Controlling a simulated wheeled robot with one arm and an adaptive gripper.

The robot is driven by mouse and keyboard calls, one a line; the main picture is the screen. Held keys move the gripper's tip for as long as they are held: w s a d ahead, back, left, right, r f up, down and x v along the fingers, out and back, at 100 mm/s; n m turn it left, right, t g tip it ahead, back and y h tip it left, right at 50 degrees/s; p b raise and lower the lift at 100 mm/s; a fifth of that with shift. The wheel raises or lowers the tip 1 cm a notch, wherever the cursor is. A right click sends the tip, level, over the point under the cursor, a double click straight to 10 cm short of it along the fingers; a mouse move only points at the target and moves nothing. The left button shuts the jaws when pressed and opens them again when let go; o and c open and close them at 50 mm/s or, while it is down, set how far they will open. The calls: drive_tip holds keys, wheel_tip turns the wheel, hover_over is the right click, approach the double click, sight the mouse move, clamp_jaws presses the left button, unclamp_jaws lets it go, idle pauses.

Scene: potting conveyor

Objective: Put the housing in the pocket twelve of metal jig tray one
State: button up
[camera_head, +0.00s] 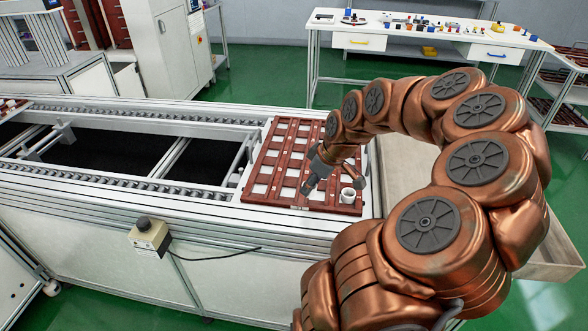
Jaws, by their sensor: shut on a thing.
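The jig tray (262,152) is a reddish-brown grid with pale square pockets, lying on the near right end of the conveyor. My gripper (308,188) reaches down from the right over the tray's near middle. It is shut on a small grey piece, which I take for the housing; its shape is hard to make out at this size. I cannot tell whether the piece touches the tray. My arm hides part of the tray's right side. Pocket numbers cannot be read.
The conveyor's roller rails (120,185) run left from the tray, with dark open gaps between them. A pale bin (400,170) is right of the tray. A white workbench (420,40) with small parts stands behind.

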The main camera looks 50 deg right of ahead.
drive_tip(key=w+d+p, duration=0.1)
drive_tip(key=w+d, duration=0.1)
drive_tip(key=w, duration=0.2)
drive_tip(key=w+d+f+p, duration=0.1)
drive_tip(key=w+d, duration=0.1)
drive_tip(key=w, duration=0.2)
drive_tip(key=w+d+p, duration=0.1)
drive_tip(key=w+d, duration=0.2)
drive_tip(key=w, duration=0.2)
drive_tip(key=shift+f, duration=0.2)
drive_tip(key=shift+f+p, duration=0.75)
drive_tip(key=shift+f, duration=1)
drive_tip(key=shift+f, duration=0.2)
drive_tip(key=o, duration=0.8)
drive_tip(key=shift+r, duration=0.15)
